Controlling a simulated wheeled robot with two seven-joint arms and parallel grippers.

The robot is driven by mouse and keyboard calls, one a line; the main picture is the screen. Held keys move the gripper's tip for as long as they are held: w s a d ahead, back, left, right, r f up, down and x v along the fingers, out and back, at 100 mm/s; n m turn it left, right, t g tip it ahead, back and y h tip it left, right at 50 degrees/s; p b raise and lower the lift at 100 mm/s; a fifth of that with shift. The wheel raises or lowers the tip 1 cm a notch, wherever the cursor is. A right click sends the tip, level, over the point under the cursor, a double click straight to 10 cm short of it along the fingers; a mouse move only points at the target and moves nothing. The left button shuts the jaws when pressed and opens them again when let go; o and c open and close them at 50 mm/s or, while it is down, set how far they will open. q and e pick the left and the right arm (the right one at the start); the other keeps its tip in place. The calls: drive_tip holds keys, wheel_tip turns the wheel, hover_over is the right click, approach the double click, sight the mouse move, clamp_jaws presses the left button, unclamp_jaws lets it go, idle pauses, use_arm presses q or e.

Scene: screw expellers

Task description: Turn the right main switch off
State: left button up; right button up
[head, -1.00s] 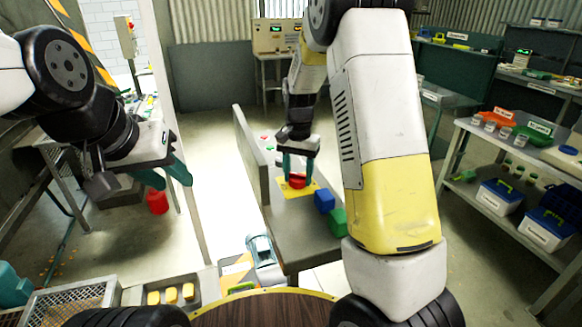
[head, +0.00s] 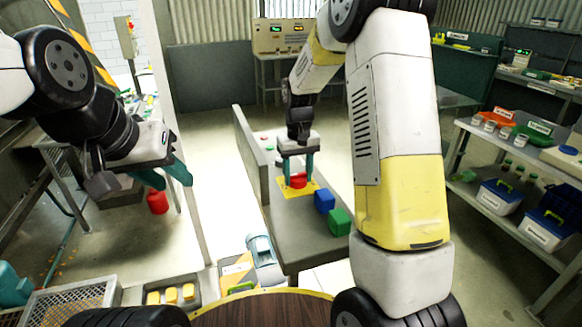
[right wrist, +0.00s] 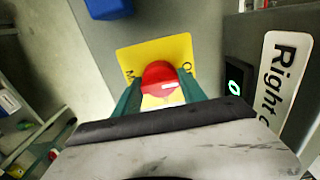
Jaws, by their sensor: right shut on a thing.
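The right main switch is a red knob (head: 298,181) on a yellow plate (head: 312,187), on the grey bench. My right gripper (head: 299,176) is over it, its teal fingers on either side. In the right wrist view the red knob (right wrist: 160,80) sits between the fingertips of my right gripper (right wrist: 160,88), which are shut on it. The yellow plate (right wrist: 150,53) shows parts of black lettering; the rest is hidden. My left gripper (head: 165,178) hangs at the left, fingers apart and empty, away from the bench.
A blue block (head: 324,200) and a green block (head: 340,221) are on the bench near the plate. An upright grey panel (head: 250,150) runs along its left edge. A small green display (right wrist: 236,87) and a "Right" label (right wrist: 283,80) are beside the plate.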

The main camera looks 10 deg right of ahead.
sight(298, 174)
idle(0.5)
drive_tip(key=o, duration=1.4)
drive_tip(key=shift+c, duration=0.2)
drive_tip(key=shift+r, duration=3.95)
drive_tip(key=s+d+r+t+y, duration=0.2)
drive_tip(key=s+r+t, duration=0.1)
drive_tip(key=s+r, duration=0.8)
drive_tip(key=s+m+t, duration=0.1)
drive_tip(key=s+t, duration=0.2)
drive_tip(key=s, duration=1.1)
drive_tip(key=shift+d+f+m, duration=0.15)
drive_tip(key=shift+d+m, duration=0.05)
drive_tip(key=shift+m, duration=0.1)
